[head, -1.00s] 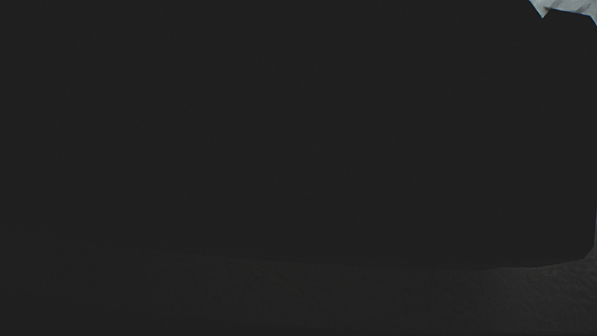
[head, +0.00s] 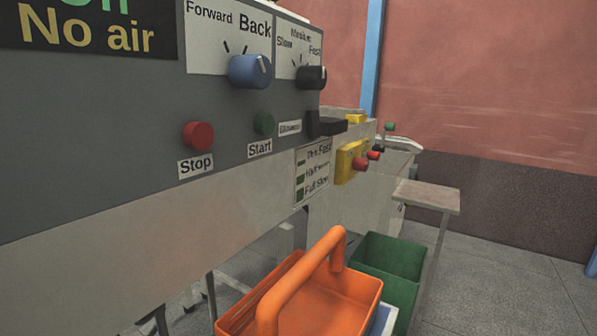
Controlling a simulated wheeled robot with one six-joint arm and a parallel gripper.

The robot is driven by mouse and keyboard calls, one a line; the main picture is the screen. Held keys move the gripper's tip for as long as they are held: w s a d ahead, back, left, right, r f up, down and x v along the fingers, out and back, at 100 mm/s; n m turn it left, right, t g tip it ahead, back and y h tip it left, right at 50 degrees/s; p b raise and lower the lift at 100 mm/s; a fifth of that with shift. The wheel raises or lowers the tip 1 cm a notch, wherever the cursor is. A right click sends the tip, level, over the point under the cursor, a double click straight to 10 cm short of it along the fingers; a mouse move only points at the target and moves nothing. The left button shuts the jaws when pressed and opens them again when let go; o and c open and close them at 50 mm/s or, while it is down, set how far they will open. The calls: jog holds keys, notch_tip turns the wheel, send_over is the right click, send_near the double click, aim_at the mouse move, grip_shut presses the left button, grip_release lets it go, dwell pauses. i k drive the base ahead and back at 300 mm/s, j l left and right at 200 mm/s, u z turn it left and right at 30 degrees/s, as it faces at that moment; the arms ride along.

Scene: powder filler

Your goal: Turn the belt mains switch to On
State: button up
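I cannot read any label naming the belt mains switch. A yellow plate or box (head: 345,162) with a red knob (head: 360,164) sits past the far end of the grey control panel (head: 100,130). A second red knob (head: 374,155) shows just right of it. Whether either is the belt mains switch, and its position, I cannot tell. The panel also has a blue knob (head: 250,71) under "Forward" and "Back", and a black knob (head: 311,77) under a speed label. My gripper does not show.
Below stand an orange handled carrier (head: 365,292) and a green bin (head: 392,255). A small table (head: 428,196) stands behind. Floor is open at right.

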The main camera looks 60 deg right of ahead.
aim_at(361, 164)
jog(key=z, duration=1.85)
